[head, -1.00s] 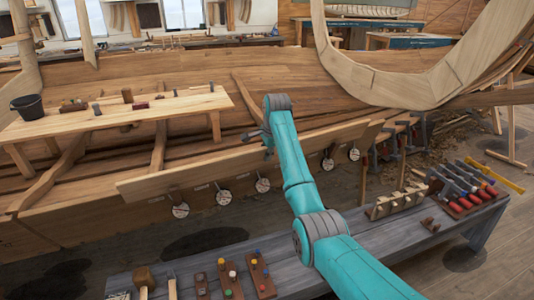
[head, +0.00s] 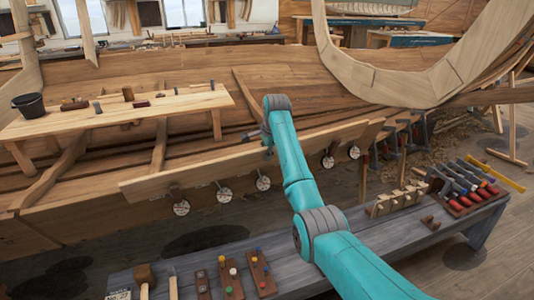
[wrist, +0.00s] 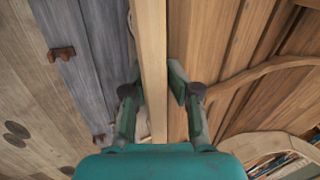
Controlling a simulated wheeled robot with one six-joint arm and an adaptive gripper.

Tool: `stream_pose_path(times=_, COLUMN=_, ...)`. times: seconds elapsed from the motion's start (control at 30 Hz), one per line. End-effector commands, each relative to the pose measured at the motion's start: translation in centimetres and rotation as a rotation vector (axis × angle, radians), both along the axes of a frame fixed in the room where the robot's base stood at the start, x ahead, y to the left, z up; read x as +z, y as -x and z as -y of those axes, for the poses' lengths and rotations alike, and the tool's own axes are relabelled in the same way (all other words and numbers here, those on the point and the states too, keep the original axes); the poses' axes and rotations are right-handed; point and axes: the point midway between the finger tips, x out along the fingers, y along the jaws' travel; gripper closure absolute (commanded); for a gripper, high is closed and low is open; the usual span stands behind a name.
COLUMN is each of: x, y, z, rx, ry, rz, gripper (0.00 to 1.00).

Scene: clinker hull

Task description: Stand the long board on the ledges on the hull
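The long board (head: 190,174) is a pale plank running along the near side of the hull (head: 330,92), its left end lower in the head view. In the wrist view the board (wrist: 152,60) passes edge-on between the two fingers of my gripper (wrist: 156,88), which appear closed against its sides. In the head view my arm hides most of the gripper and the board's middle. Small ledges with round pale tags (head: 224,195) show just below the board's lower edge. Whether the board touches the ledges I cannot tell.
A grey bench (head: 330,240) in front holds mallets, pegs, clamps and red-handled tools (head: 470,190). A wooden plank table (head: 110,115) with a dark bucket (head: 28,105) stands at left.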

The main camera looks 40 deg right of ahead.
Motion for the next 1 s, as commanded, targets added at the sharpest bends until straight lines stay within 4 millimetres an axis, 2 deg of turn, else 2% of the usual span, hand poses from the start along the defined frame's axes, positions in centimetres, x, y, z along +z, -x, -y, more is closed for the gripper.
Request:
stream_pose_path(times=0.03, x=-1.1, y=0.3, z=-0.2, rx=0.0, ry=-0.007, rz=-0.018, gripper=0.56)
stream_pose_path(times=0.57, x=-0.7, y=0.5, z=-0.2, rx=0.0, ry=-0.008, rz=-0.021, gripper=0.55)
stream_pose_path(times=0.77, x=2.0, y=1.2, z=-0.3, rx=0.0, ry=-0.006, rz=-0.015, gripper=0.55)
stream_pose_path(times=1.0, x=6.8, y=2.6, z=-0.6, rx=0.0, ry=-0.006, rz=-0.014, gripper=0.55)
